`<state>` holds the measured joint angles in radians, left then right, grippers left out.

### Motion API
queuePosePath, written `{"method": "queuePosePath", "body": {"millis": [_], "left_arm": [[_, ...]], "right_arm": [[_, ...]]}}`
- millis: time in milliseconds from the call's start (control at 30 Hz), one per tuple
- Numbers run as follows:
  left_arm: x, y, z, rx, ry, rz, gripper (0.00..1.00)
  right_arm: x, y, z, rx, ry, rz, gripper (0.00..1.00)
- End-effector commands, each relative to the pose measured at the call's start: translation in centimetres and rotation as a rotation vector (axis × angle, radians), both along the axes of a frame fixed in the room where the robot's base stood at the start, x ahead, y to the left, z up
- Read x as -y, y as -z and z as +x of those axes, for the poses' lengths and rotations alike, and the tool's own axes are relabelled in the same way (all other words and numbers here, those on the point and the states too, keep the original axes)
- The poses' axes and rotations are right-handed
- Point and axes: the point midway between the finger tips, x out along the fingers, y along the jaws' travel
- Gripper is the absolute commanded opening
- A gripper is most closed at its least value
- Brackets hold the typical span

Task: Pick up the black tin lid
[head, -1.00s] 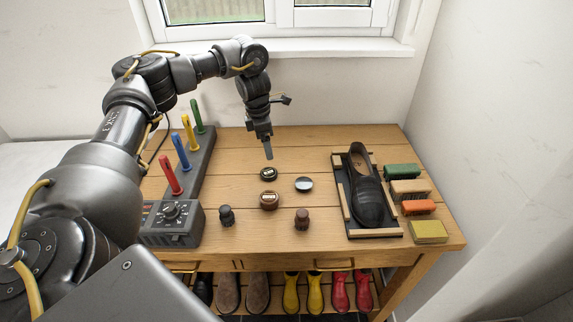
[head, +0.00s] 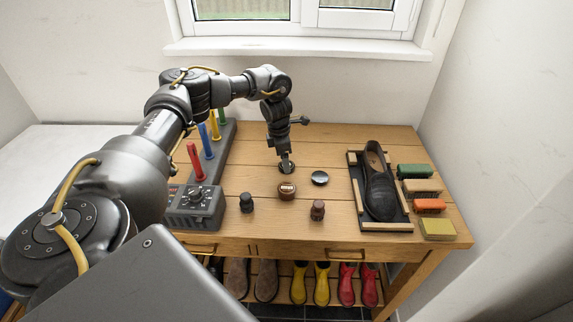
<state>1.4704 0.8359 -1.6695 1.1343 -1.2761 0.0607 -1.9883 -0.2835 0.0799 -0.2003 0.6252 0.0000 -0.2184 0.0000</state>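The black tin lid (head: 281,169) is a small, dark, round piece at the middle of the table, and a pale label showed on its top earlier. My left gripper (head: 287,163) points down right at it and hides much of it. The fingers overlap the lid in the head view, and I cannot tell whether they are closed on it. A round dark tin with a shiny top (head: 320,178) sits just to the right. A brown tin with a label (head: 287,191) stands in front. My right gripper is not in view.
Two small brushes, one dark (head: 247,203) and one brown (head: 318,210), stand near the front edge. A black shoe (head: 379,185) lies in a tray (head: 400,226) at right, beside several brushes and blocks. A grey rack with coloured pegs (head: 222,160) stands at left.

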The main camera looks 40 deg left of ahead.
Motion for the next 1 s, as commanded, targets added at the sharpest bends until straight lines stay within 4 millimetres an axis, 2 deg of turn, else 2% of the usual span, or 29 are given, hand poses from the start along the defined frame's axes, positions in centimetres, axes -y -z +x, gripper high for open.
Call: {"method": "queuePosePath", "body": {"millis": [100, 167, 433, 800, 1000], "left_arm": [[0.2, 1.4, 0.1, -0.002, -0.001, 0.000, 0.77], [0.2, 1.8, 0.2, -0.001, 0.000, 0.000, 0.77], [0.2, 2.0, 0.2, 0.001, 0.000, -0.001, 0.76], [0.3, 2.0, 0.3, 0.001, 0.001, -0.001, 0.30], [0.3, 2.0, 0.3, 0.001, 0.001, -0.001, 0.30]], "right_arm": [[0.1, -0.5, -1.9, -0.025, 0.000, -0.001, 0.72], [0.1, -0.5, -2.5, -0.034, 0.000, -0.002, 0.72], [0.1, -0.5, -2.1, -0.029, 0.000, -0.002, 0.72], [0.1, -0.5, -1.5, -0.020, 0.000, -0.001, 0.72], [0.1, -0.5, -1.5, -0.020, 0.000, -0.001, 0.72]]}}
